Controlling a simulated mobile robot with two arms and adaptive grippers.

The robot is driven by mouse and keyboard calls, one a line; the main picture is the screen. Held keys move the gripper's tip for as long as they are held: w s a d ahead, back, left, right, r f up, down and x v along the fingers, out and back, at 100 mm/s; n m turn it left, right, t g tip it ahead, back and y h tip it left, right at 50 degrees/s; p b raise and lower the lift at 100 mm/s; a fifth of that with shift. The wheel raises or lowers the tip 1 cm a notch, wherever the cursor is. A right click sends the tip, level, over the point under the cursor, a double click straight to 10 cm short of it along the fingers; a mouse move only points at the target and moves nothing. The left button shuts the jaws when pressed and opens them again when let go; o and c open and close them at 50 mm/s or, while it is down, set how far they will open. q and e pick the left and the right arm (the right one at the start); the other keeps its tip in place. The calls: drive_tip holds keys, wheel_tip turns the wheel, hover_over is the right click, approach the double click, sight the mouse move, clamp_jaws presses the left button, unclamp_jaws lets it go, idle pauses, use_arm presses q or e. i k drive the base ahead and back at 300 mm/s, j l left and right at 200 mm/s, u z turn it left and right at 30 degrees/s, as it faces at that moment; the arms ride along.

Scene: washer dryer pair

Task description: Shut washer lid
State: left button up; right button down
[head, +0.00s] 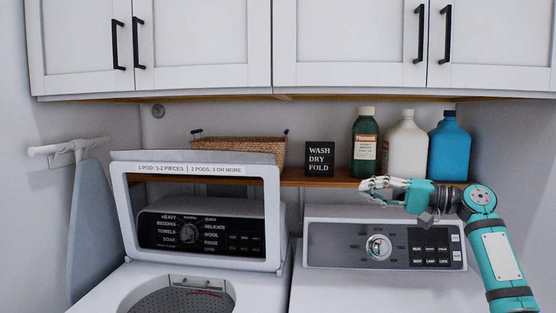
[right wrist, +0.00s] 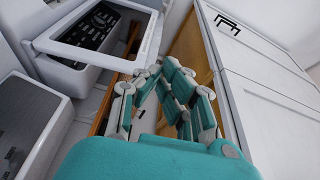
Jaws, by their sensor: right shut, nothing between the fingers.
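The washer (head: 255,300) stands at the left in the head view, its round drum opening showing. Its lid (head: 273,225), a white frame with a clear window, stands up open, and the dark control panel (head: 200,233) shows through it. The lid also shows at the upper left of the right wrist view (right wrist: 90,59). My right gripper (head: 366,186) is shut and empty. In the head view it appears above the dryer panel, in front of the shelf, to the right of the lid and apart from it. Its fingers (right wrist: 160,68) meet in the right wrist view. My left gripper is not in view.
The dryer (head: 340,290) stands to the right. The wooden shelf (head: 325,182) behind holds a wicker basket (head: 240,152), a black sign (head: 319,159) and several bottles, including a green one (head: 365,145). White cabinets (head: 350,45) hang above. An ironing board (head: 88,225) leans at left.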

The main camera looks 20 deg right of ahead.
sight(221, 207)
drive_tip(key=i, duration=1.05)
